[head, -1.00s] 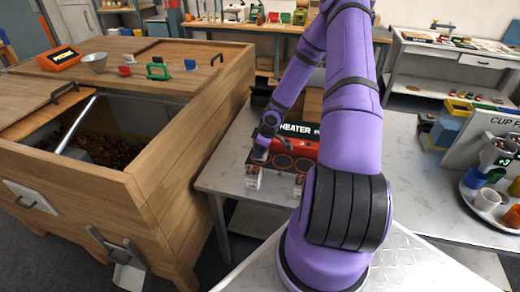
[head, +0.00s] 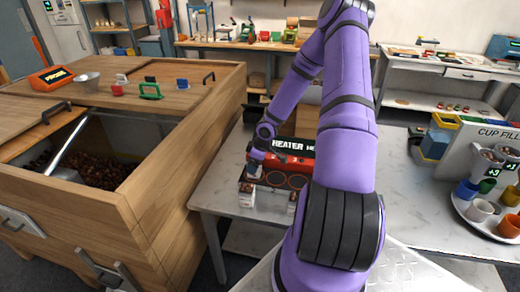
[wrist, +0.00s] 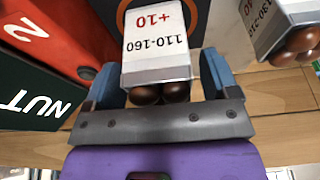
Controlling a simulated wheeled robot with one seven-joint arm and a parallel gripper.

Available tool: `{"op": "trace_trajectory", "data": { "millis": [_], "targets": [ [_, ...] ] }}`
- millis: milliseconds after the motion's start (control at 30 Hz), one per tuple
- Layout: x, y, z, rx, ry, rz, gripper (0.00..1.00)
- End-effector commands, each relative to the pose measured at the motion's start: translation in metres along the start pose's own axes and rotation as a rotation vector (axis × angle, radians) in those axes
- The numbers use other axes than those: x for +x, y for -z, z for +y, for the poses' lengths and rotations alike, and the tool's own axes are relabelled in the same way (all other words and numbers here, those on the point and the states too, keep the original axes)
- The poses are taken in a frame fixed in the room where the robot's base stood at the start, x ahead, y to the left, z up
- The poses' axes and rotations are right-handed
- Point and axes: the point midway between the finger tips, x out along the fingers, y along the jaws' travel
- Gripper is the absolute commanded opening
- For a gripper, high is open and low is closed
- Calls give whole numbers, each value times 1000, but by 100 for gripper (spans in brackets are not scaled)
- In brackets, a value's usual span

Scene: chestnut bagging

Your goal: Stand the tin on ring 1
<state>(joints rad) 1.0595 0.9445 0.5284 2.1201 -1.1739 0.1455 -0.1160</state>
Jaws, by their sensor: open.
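My gripper (head: 252,175) is low at the left front of the heater (head: 292,149). A small white box with brown chestnuts (head: 247,197) is just in front of it. In the wrist view, the blue fingers of my gripper (wrist: 163,82) stand apart on either side of a white box marked "+10" and "110-160" (wrist: 156,60), with chestnuts showing at its near edge. I cannot tell whether this box is the tin, or whether the fingers touch it. Red-outlined rings (head: 273,179) show on the heater's dark top; their numbers are unreadable, and my gripper hides its left end.
A second white box with chestnuts (head: 292,200) stands to the right, also in the wrist view (wrist: 283,28). A wooden chestnut bin (head: 160,185) stands left. A tray with cups (head: 482,209) is at the right.

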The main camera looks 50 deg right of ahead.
Motion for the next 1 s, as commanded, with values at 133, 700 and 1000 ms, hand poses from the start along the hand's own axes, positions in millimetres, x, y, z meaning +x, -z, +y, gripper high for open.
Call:
{"op": "trace_trajectory", "data": {
  "millis": [133,700,1000],
  "targets": [
    [-25,0,1,2,-3,2,81],
    [-97,0,0,0,0,0,81],
    [-129,16,-17,-3,-40,-124,81]
  ]
}}
